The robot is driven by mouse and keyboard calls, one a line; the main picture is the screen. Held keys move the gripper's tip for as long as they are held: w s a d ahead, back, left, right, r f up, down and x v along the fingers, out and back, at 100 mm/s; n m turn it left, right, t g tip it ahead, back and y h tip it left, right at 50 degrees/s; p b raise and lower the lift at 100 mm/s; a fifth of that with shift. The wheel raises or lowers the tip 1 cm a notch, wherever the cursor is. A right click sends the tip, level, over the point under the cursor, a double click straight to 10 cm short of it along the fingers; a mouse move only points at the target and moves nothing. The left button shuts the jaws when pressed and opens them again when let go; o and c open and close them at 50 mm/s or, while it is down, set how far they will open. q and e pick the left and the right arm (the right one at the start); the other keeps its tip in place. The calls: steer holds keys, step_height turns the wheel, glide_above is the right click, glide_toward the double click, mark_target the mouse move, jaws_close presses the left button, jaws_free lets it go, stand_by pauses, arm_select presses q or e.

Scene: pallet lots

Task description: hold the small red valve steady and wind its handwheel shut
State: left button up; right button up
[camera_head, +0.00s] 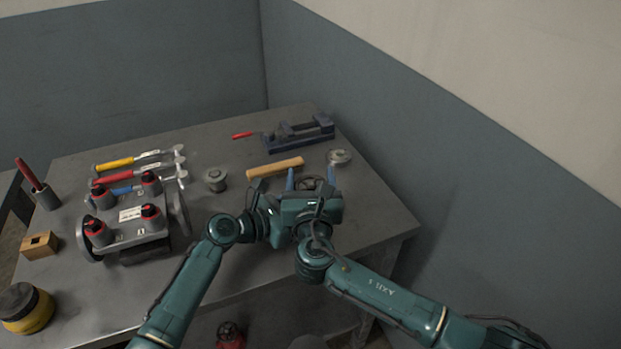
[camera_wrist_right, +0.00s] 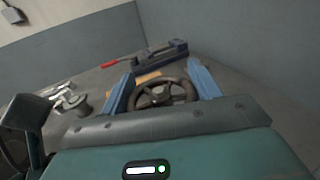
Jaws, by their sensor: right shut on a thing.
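A dark handwheel (camera_wrist_right: 163,94) with spokes shows in the right wrist view between the two blue fingers of my right gripper (camera_wrist_right: 162,90). The fingers are shut on opposite sides of its rim.
On the bench (camera_head: 230,270) lie a wooden bar (camera_head: 275,167), a dark blue vise (camera_head: 298,132), a metal spool (camera_head: 215,180), a round metal part (camera_head: 339,157), several hammers and a rack (camera_head: 130,240) with red-topped items. A red object with a dark top (camera_head: 229,336) is below the front edge.

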steer(key=o, duration=1)
steer(key=s, duration=1.2)
steer(key=shift+d, duration=0.15)
arm_select(q)
steer(key=o, duration=0.8)
steer(key=shift+a, duration=0.1)
